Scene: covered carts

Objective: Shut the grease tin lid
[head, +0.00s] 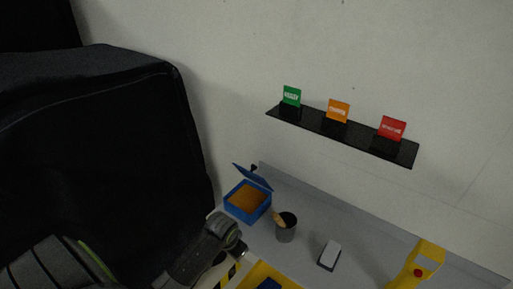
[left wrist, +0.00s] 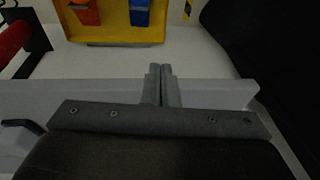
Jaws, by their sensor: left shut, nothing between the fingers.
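The grease tin (head: 240,212) is a blue box with orange-brown grease inside. It sits on the grey surface left of centre in the head view. Its blue lid (head: 253,177) stands open, tilted up at the back of the tin. My left gripper (left wrist: 161,70) shows in the left wrist view, fingers together and empty. The tin does not show in that view. In the head view my left arm comes in at the lower left, below the tin; I cannot make out its fingertips there. My right gripper is in neither view.
Further right are a small grey-white block (head: 329,256) and a yellow device (head: 414,268) with a red button. A yellow tray (left wrist: 115,32) holds red and blue bins. A large black covered shape (head: 100,150) fills the left.

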